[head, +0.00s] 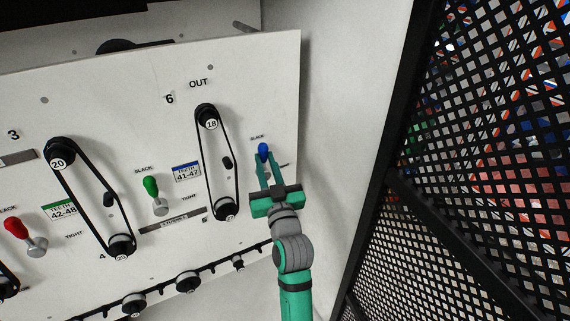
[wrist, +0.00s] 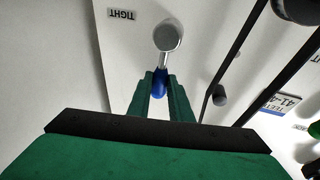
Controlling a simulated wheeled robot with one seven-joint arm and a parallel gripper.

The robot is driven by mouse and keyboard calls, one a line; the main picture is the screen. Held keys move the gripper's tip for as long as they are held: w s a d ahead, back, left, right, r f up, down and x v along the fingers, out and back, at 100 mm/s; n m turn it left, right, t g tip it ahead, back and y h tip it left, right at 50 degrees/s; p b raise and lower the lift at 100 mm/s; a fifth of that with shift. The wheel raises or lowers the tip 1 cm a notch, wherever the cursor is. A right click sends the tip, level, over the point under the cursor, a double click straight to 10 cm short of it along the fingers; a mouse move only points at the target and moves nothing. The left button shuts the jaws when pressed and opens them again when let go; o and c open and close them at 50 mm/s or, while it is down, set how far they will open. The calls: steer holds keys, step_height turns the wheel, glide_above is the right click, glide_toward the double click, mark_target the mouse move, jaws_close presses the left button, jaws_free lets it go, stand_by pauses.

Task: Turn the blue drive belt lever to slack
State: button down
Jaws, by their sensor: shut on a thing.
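The blue drive belt lever (head: 263,149) is at the right side of the white panel, just below its SLACK label (head: 257,137). In the wrist view its blue handle (wrist: 160,82) sits between my two fingertips, and its round silver hub (wrist: 167,37) shows beyond them. The TIGHT label (wrist: 122,14) is up and left of the hub there; the handle points away from it. My gripper (head: 265,158) is shut on the blue handle. In the head view the fingers and TIGHT label overlap and the hub is mostly hidden.
Left of the blue lever is a black belt loop (head: 236,170) on pulleys. A green lever (head: 150,186) and a red lever (head: 16,228) stand farther left. A black mesh fence (head: 480,160) is at the right. Small pulleys line the panel's lower edge.

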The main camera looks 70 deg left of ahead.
steer(key=shift+s+d+r+n, duration=0.1)
steer(key=shift+s+r+n, duration=0.05)
steer(key=shift+r+n, duration=0.2)
steer(key=c, duration=1.7)
jaws_free()
steer(key=shift+o, duration=0.4)
steer(key=shift+f, duration=0.15)
steer(key=shift+d+f, duration=0.25)
steer(key=shift+d, duration=0.3)
steer(key=v, duration=0.9)
steer(key=shift+d, duration=0.3)
